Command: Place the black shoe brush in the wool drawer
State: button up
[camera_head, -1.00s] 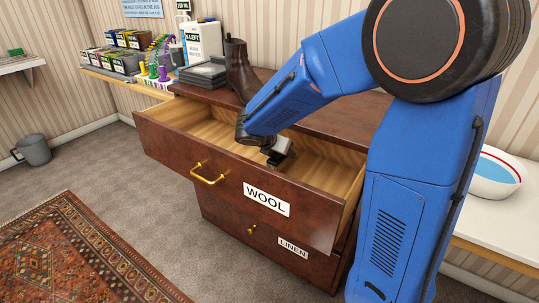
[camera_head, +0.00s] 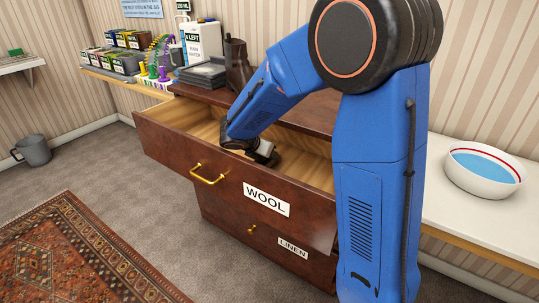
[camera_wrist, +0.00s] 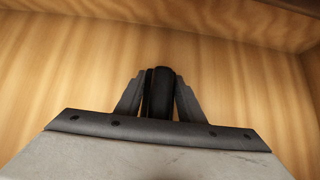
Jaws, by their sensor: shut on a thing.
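The wool drawer (camera_head: 228,190) is the top drawer of the dark wooden chest. It stands pulled open, with a brass handle and a white WOOL label. My gripper (camera_head: 268,158) reaches down into the open drawer. In the wrist view my gripper (camera_wrist: 158,95) is shut on a narrow black thing, the black shoe brush (camera_wrist: 160,88), between its two fingers. The light wooden inside of the drawer (camera_wrist: 70,70) fills the view behind it. In the head view the brush is mostly hidden by my gripper. I cannot tell whether it touches the drawer floor.
The closed linen drawer (camera_head: 270,240) is below. A white bowl (camera_head: 484,172) sits on the right-hand table. A patterned rug (camera_head: 75,255) lies on the floor.

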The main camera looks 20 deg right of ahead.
jog(key=shift+f, duration=0.1)
jog(key=o, duration=1.2)
jog(key=shift+s+a+r, duration=0.1)
jog(key=shift+a+r, duration=0.1)
jog(key=shift+r, duration=0.2)
jog(key=v, duration=1.1)
jog(key=shift+s+a, duration=0.15)
jog(key=shift+s, duration=0.1)
